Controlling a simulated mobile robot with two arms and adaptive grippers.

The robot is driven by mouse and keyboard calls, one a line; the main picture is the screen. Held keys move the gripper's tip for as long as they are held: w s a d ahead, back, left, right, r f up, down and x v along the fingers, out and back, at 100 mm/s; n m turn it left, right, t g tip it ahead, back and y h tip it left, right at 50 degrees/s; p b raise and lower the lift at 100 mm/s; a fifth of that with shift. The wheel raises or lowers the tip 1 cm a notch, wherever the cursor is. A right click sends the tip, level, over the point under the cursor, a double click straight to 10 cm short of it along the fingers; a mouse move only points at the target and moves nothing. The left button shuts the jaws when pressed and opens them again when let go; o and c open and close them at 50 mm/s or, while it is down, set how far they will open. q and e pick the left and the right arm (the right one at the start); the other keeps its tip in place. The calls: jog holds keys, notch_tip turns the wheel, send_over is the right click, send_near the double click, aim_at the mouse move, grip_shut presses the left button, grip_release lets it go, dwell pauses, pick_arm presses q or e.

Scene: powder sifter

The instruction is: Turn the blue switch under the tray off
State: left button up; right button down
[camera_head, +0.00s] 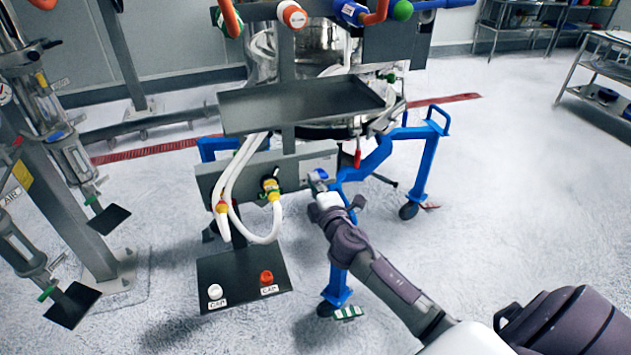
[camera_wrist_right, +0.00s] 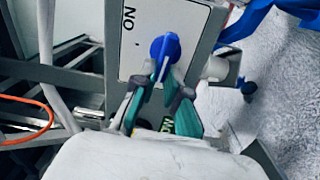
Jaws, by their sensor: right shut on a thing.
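The blue switch (camera_head: 318,174) sits at the right end of the grey panel (camera_head: 207,184) below the dark tray (camera_head: 245,115). In the right wrist view the round blue knob (camera_wrist_right: 163,47) is on a pale plate, with an ON label (camera_wrist_right: 128,18) at its upper left. My right gripper (camera_wrist_right: 164,84) has its two fingers on either side of the knob's ridge and is shut on it. In the head view my right gripper (camera_head: 322,189) hides part of the switch. My left gripper is not in view.
Blue frame legs (camera_head: 424,170) stand just right of the panel. White hoses (camera_head: 236,175) loop down from its left part. A dark foot plate (camera_head: 243,284) with white and red caps lies below. Open floor (camera_head: 520,190) is at the right.

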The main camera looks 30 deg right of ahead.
jog(key=shift+f+n, duration=0.1)
jog(key=shift+n, duration=0.4)
jog(key=c, duration=1.2)
grip_release()
jog(key=shift+a, duration=0.1)
jog(key=v, duration=1.2)
